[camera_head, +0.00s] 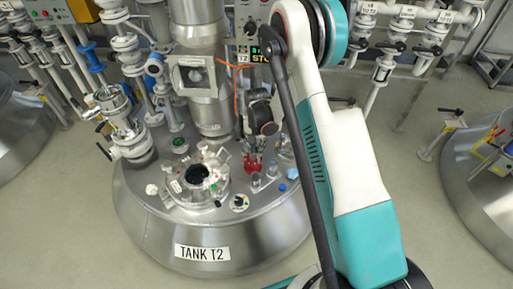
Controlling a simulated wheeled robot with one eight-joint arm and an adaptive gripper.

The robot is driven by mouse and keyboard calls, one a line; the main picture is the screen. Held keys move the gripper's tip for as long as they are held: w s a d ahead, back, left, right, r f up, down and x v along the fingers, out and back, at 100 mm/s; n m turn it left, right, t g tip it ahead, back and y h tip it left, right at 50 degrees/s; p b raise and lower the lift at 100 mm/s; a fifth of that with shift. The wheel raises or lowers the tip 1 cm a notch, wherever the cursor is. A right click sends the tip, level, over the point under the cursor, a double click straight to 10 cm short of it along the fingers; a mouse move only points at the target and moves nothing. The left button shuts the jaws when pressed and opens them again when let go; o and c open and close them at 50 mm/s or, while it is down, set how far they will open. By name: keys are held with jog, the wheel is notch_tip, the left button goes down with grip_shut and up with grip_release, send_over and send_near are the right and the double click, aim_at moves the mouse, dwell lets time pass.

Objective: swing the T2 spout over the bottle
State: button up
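Tank T2 (150,215) is a wide domed steel vessel in the middle, with a "TANK T2" label on its front. An open round port (197,174) with a dark inside sits in a bolted flange on its lid. Small red parts (252,162) stand on the lid to the right of the port. I cannot pick out the T2 spout or a bottle for certain. My white and teal arm crosses the right of the tank and hides part of it. A dark shape beside the arm, above the red parts, may be my wrist or gripper; no fingers can be made out.
A steel column with a square window (194,75) rises behind the port. A valve assembly (122,120) stands at the lid's left. A control panel with a "T2" display (250,57) is behind. Other tanks (20,125) flank T2, with bare floor between.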

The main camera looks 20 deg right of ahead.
aim_at(256, 148)
notch_tip(256, 148, up, 12)
dwell(0.7)
jog(key=shift+a, duration=0.15)
grip_shut()
jog(key=s+a+f+n+h+p, duration=0.1)
jog(key=a+n+h+p, duration=0.15)
jog(key=a+n, duration=0.75)
jog(key=s+a+f+n+h+p, duration=0.1)
jog(key=a+n+h+p, duration=0.15)
jog(key=n, duration=1.65)
jog(key=w+d+f+b, duration=0.1)
jog(key=d+f+b, duration=0.4)
jog(key=d+f, duration=0.3)
jog(key=shift+w+d+f+t+y, duration=0.2)
jog(key=shift+f+t+y, duration=0.1)
jog(key=shift+f, duration=0.6)
